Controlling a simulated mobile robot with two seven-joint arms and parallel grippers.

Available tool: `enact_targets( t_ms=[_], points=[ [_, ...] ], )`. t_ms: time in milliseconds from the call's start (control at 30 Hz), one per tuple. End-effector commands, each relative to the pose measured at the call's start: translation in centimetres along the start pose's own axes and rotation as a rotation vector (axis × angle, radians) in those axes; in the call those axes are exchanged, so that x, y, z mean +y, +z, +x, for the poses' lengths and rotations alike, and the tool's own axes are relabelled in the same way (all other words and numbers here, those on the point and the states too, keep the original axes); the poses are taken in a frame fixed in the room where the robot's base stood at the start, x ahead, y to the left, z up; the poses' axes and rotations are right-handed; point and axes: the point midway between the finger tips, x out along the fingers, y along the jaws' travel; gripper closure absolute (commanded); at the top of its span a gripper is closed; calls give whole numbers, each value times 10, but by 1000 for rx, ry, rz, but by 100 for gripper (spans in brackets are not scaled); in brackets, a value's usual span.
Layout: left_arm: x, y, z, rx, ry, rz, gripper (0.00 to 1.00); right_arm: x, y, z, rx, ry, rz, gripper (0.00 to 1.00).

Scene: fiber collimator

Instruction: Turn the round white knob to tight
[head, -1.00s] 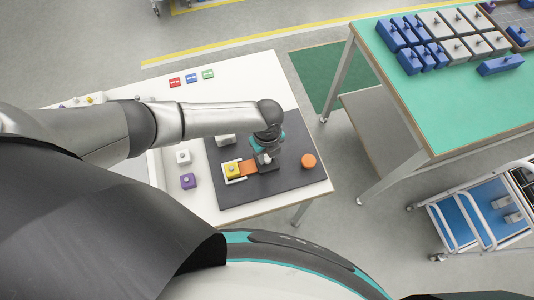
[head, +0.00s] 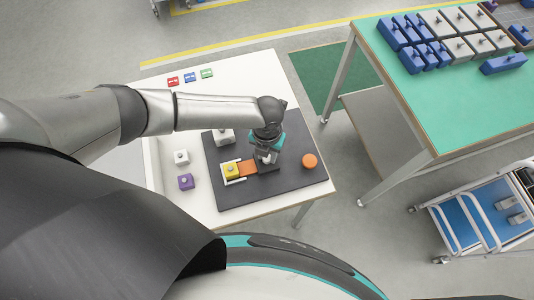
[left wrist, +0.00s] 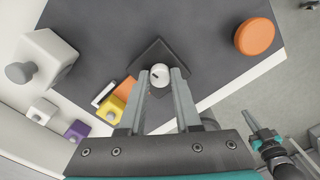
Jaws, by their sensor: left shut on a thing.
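The round white knob (left wrist: 160,75) has a dark mark on its face and sits on a dark square base (left wrist: 163,54). In the left wrist view it lies between the two fingertips of my left gripper (left wrist: 160,80), which is shut on it. In the head view my left gripper (head: 266,152) reaches down over the dark base and mostly hides the knob. An orange piece (head: 247,168) joins the base to a yellow block (head: 230,171) in a white bracket. A teal and black part at the lower right of the wrist view seems to be my right gripper (left wrist: 262,138); its jaws are unclear.
The dark mat (head: 290,190) lies on a white table (head: 240,72). An orange disc (head: 309,160) is right of the gripper; a white block (head: 223,137) is behind left. A small white block (head: 181,157) and a purple block (head: 186,182) stand left of the mat.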

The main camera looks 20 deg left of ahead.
Motion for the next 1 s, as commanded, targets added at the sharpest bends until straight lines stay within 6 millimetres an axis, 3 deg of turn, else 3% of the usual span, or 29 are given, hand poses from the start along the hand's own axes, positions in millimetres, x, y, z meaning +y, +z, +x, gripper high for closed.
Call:
enact_targets(
  t_ms=[300, 867, 900, 1000],
  points=[
    [0, 0, 0, 1, 0, 127, 100, 0, 0, 4, 0, 0, 0, 100],
    [0, 0, 0, 2, 0, 156, 100, 0, 1, 4, 0, 0, 0, 100],
    [0, 0, 0, 2, 0, 156, 65, 0, 1, 4, 0, 0, 0, 100],
    [0, 0, 0, 1, 0, 155, 53, 0, 1, 4, 0, 0, 0, 100]
  ],
)
